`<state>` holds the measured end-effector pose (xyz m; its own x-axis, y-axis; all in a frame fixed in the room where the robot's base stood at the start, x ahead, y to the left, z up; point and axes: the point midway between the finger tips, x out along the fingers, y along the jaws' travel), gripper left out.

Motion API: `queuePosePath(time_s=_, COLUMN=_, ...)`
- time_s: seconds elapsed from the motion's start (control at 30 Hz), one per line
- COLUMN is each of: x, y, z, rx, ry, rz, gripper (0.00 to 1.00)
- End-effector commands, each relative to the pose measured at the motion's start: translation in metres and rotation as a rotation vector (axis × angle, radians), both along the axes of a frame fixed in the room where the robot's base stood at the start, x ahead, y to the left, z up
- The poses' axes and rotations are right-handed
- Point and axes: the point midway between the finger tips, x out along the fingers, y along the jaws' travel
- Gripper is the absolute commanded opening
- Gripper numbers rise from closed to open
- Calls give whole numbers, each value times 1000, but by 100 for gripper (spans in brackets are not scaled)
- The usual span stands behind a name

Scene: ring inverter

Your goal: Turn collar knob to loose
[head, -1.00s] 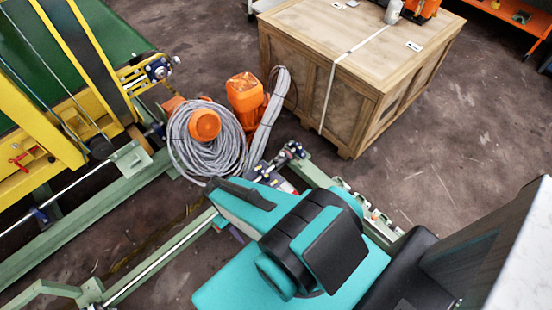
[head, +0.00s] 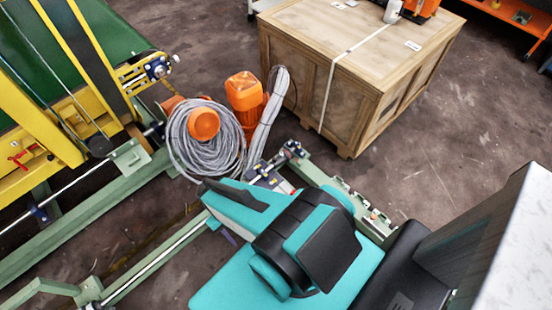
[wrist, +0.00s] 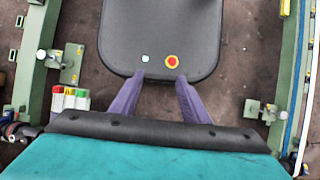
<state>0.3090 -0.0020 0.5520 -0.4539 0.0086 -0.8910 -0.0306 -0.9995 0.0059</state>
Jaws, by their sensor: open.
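I cannot pick out the collar knob for certain in either view. In the head view, small dark blue fittings (head: 292,150) sit on the green frame, just beyond my teal arm. My arm hides part of that frame. In the wrist view, my gripper (wrist: 160,80) shows two purple fingers, apart, with nothing between them. Left of the fingers, a fitting with red and green caps (wrist: 70,98) stands by the green rail, clear of the gripper.
Green rails (wrist: 298,80) run along both sides in the wrist view. In the head view, a coiled grey hose (head: 205,150) and an orange motor (head: 245,92) stand behind my arm. A wooden crate (head: 350,70) is at the back.

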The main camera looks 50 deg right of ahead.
Motion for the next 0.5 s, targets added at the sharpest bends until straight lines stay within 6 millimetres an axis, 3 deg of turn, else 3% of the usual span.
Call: queuePosePath(time_s=0.5, x=77, y=-40, z=-60, rx=-53, ry=-57, rz=-384, gripper=42)
